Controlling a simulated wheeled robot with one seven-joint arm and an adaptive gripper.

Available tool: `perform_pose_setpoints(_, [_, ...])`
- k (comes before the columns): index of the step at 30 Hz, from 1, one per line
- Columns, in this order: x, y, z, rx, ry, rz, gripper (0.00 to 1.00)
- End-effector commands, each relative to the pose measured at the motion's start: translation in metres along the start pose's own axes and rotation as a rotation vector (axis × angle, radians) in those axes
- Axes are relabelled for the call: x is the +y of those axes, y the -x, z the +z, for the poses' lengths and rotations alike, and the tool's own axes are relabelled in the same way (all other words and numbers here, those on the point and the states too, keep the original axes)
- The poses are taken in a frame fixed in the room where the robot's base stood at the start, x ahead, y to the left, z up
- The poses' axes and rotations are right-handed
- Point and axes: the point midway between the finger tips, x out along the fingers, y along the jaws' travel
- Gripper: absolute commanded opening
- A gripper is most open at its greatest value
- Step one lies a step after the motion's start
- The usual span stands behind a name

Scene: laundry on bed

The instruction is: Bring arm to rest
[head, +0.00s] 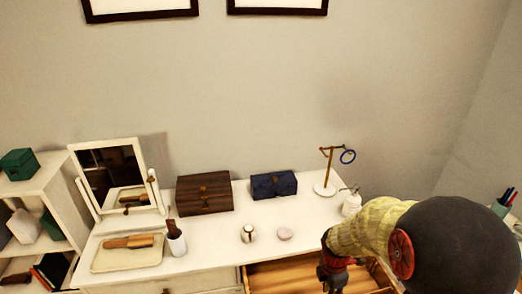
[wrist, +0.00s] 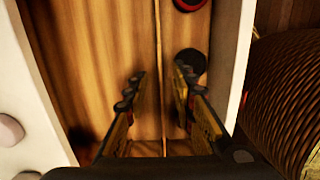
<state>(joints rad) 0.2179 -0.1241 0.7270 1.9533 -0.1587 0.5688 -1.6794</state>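My arm reaches in from the right in the head view. My gripper (head: 333,280) hangs low over the open drawer (head: 285,275) of the white dresser, partly cut off by the lower edge. In the wrist view my gripper (wrist: 159,80) has its two fingers apart with nothing between them. The wooden drawer floor (wrist: 90,40) and a thin divider (wrist: 159,30) lie beyond the fingers. A round black object (wrist: 191,60) lies just past the right fingertip, and a red-rimmed dark round object (wrist: 188,4) is at the top edge.
The dresser top (head: 210,238) holds a mirror (head: 108,170), tray (head: 105,258), brush cup (head: 176,240), brown box (head: 205,192), blue box (head: 273,185), two small round items, jewelry stand (head: 325,188) and white bottle (head: 351,203). A woven basket (wrist: 290,100) stands beside the drawer.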

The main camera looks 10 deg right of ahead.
Motion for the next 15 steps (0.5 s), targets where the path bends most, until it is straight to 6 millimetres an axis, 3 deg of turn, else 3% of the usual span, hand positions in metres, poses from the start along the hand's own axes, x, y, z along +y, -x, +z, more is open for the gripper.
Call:
perform_pose_setpoints(5, [-0.005, 0.000, -0.001, 0.002, -0.188, -0.020, 0.26])
perform_pose_setpoints(9, [-0.034, 0.000, -0.009, 0.002, -0.511, -0.092, 0.26])
perform_pose_setpoints(11, [-0.042, 0.011, -0.012, -0.002, -0.662, -0.104, 0.26])
perform_pose_setpoints(15, [-0.057, 0.054, -0.021, -0.004, -1.009, -0.092, 0.26])
